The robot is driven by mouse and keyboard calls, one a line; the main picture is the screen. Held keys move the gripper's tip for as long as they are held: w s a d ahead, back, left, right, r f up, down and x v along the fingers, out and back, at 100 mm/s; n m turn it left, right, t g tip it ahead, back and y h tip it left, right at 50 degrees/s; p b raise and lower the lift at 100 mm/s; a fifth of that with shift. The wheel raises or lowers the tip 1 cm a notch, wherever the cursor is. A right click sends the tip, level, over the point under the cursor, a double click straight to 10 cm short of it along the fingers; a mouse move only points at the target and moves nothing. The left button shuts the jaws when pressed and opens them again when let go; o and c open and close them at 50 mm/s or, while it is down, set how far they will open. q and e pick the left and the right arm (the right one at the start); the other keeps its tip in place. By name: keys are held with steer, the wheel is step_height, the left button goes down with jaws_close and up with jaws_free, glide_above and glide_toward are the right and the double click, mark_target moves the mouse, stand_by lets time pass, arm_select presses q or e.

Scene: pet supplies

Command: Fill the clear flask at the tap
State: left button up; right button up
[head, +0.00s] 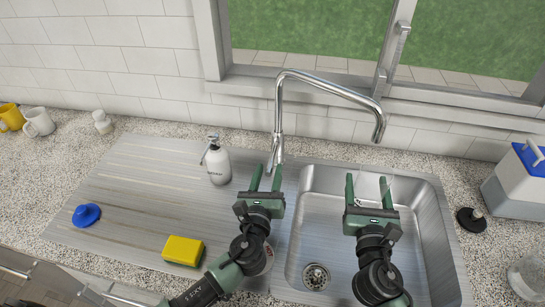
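The chrome tap (279,110) rises behind the sink and its spout (379,130) hangs over the basin. My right gripper (368,188) is over the basin, just below and in front of the spout. A faint see-through shape with pale glints, seemingly the clear flask (370,183), shows between its spread fingers; its outline and level are hard to make out. My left gripper (266,180) has its fingers apart with nothing seen between them, in front of the tap's base. No water stream shows.
A white soap bottle (217,165) stands left of my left gripper. A yellow sponge (183,251) and a blue object (86,215) lie on the drainboard (130,200). A black plug (470,220), a clear container (528,278) and a blue-and-white box (515,185) are at the right.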

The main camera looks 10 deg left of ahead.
mark_target(276, 144)
arm_select(q)
steer(key=w, duration=0.6)
steer(key=shift+a, duration=0.1)
steer(key=shift+s, duration=0.1)
jaws_close()
stand_by(1.1)
